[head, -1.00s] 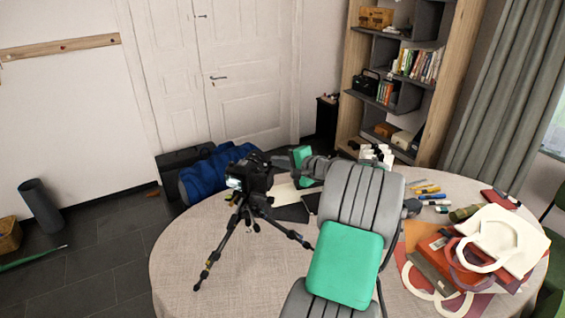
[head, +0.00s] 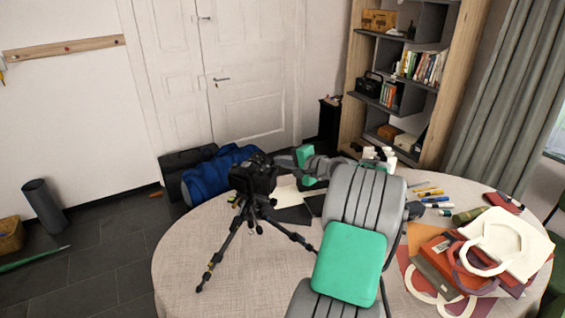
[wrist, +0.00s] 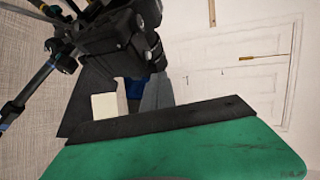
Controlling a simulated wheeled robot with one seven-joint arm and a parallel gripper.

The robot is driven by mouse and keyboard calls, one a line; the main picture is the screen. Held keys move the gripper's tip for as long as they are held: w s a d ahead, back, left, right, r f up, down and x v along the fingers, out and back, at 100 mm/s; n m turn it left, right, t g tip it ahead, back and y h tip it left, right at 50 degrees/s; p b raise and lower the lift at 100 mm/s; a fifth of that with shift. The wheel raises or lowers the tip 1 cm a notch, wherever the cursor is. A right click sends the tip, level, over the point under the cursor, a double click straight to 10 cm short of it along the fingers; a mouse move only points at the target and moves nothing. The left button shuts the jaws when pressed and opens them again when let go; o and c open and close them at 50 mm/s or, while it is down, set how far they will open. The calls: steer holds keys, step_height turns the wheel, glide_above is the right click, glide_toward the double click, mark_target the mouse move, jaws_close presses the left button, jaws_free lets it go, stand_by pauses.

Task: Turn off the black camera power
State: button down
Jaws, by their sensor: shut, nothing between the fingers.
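The black camera (head: 252,178) stands on a black tripod (head: 258,210) on the round table. Its back faces the head view, and the screen there looks dark. In the wrist view the camera body (wrist: 115,30) fills the upper left, close by, tilted in the picture. My gripper (head: 272,160) is at the camera's upper right side, partly hidden behind it. It is shut and empty. Whether its fingertips touch the camera cannot be told. The power switch cannot be made out.
The round table (head: 190,255) has a beige cloth. Papers and a dark folder (head: 293,214) lie behind the tripod. Pens (head: 430,191) and bags (head: 500,242) are at the right. A blue bag (head: 210,175) is on the floor behind. The table's front left is clear.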

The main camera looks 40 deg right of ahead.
stand_by(0.4)
steer(key=shift+s+a, duration=0.3)
steer(key=shift+a, duration=0.35)
steer(key=s+d+r+b, duration=0.2)
steer(key=s+d, duration=0.4)
steer(key=s, duration=0.5)
steer(key=shift+s+d+r, duration=0.35)
steer(key=shift+s+r, duration=0.05)
steer(key=shift+r, duration=0.05)
